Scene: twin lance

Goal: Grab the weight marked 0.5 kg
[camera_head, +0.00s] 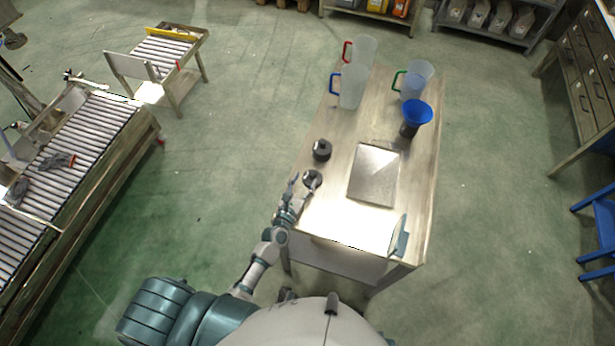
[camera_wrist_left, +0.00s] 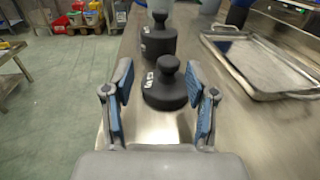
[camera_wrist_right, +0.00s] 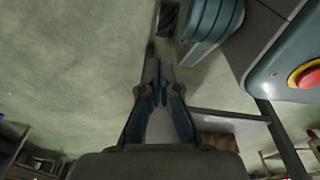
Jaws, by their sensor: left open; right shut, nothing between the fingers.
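Two dark knobbed weights stand on the table. The nearer, smaller weight (camera_wrist_left: 167,92) is straight ahead of my left gripper (camera_wrist_left: 160,82) in the left wrist view, and its far body lies beyond or between the fingertips. The larger weight (camera_wrist_left: 158,40) stands behind it. Both carry small white labels that I cannot read. In the head view the near weight (camera_head: 312,178) is at the left gripper (camera_head: 302,187), and the larger weight (camera_head: 322,149) is farther back. The left gripper is open. My right gripper (camera_wrist_right: 159,70) is shut and empty over the floor, away from the table.
A metal tray (camera_head: 374,175) lies right of the weights on the table (camera_head: 330,215). A blue funnel (camera_head: 417,112) and several clear jugs with coloured handles (camera_head: 352,86) stand at the far end. A panel (camera_head: 399,237) stands at the near right corner. The table's left edge is close to the weights.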

